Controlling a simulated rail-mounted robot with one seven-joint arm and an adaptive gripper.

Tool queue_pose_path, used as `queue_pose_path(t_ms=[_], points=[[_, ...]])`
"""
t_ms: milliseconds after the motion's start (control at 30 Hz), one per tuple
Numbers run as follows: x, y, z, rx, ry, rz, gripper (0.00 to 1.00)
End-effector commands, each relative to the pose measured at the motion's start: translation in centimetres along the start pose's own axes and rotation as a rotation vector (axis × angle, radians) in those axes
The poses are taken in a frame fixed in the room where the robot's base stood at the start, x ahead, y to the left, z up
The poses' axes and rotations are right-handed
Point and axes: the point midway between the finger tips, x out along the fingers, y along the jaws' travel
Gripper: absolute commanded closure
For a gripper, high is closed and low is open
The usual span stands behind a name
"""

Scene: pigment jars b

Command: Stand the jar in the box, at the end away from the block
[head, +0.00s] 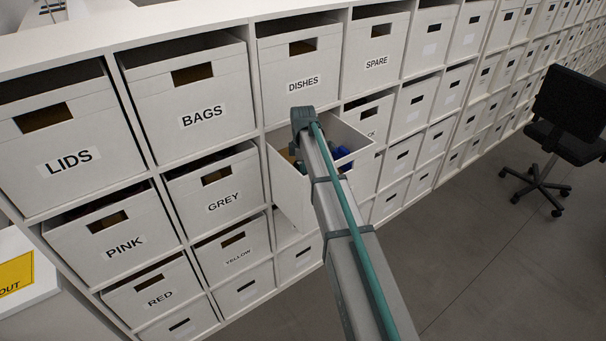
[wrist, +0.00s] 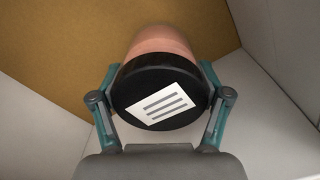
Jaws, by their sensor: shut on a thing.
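The jar (wrist: 158,42) has a pinkish body and a black lid (wrist: 160,96) with a white lined label. In the wrist view the lid faces the camera and the body points away from it. My gripper (wrist: 160,76) is shut on the jar, with a teal finger on each side. The box (head: 287,188) is white and pulled out of the shelf below DISHES. No block is clearly identifiable.
Blue things (head: 341,153) show inside the box, right of my arm. Closed labelled boxes surround it, with DISHES (head: 303,75) above and GREY (head: 214,188) to the left. Grey floor (head: 470,240) is open at the right, with a black chair (head: 567,115) beyond.

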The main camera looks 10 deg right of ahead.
Motion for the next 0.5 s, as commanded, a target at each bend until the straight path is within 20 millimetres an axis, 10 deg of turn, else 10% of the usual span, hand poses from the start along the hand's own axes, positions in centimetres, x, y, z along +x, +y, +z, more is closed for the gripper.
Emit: queue_pose_path(t_ms=[500], points=[[2.0, 0.0, 0.0, 0.000, 0.000, 0.000, 0.72]])
